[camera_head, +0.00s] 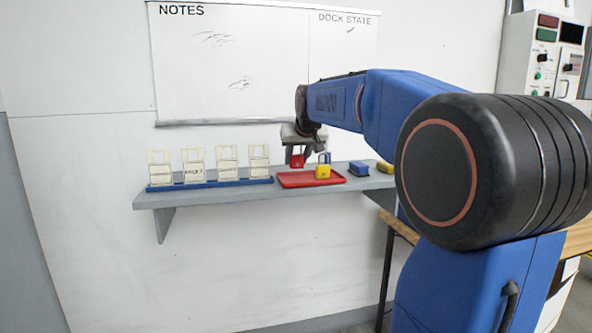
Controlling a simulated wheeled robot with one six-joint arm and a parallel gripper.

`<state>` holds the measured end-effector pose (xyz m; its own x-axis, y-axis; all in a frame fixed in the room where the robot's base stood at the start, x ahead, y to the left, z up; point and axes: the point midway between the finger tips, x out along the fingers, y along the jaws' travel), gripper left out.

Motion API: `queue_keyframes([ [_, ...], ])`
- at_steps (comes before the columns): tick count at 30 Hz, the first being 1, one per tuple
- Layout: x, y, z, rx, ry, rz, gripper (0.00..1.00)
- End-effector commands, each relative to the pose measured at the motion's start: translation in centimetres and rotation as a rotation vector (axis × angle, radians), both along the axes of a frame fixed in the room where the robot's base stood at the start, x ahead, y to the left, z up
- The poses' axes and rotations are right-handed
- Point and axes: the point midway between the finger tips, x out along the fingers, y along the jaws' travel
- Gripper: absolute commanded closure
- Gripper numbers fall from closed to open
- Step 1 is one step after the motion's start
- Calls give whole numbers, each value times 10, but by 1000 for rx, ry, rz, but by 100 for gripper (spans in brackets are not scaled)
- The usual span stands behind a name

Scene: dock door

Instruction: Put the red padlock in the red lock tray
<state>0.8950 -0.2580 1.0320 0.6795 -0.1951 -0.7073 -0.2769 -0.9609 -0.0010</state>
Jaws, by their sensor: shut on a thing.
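The red lock tray (295,182) is a shallow red tray on the grey wall shelf. My gripper (299,148) points down over it and is shut on the red padlock (298,161). The red padlock hangs upright over the tray's back left part; I cannot tell whether it touches the tray. A yellow padlock (323,172) stands upright at the tray's right part. A small blue thing, perhaps another padlock, shows partly hidden behind the yellow one. The gripper's fingers are small and partly hidden here.
On the shelf (160,201), a blue rack (210,184) with several cream tags stands left of the tray. A blue block (359,169) and a yellow thing (385,167) lie to the right. A whiteboard (240,60) hangs above. A control panel (540,55) is at upper right.

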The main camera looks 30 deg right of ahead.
Motion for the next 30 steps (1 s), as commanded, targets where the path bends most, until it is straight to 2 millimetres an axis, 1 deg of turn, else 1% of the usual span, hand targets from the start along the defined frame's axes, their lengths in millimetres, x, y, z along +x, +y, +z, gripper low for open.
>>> queue_keyframes([
  [6,0,0,-28,0,1,0,88],
  [9,0,0,-36,0,0,0,88],
  [20,0,0,-40,0,0,0,88],
  [21,0,0,-40,0,0,0,62],
  [23,0,0,-40,0,0,0,48],
  [24,0,0,-40,0,0,0,46],
  [30,0,0,-40,0,0,0,46],
])
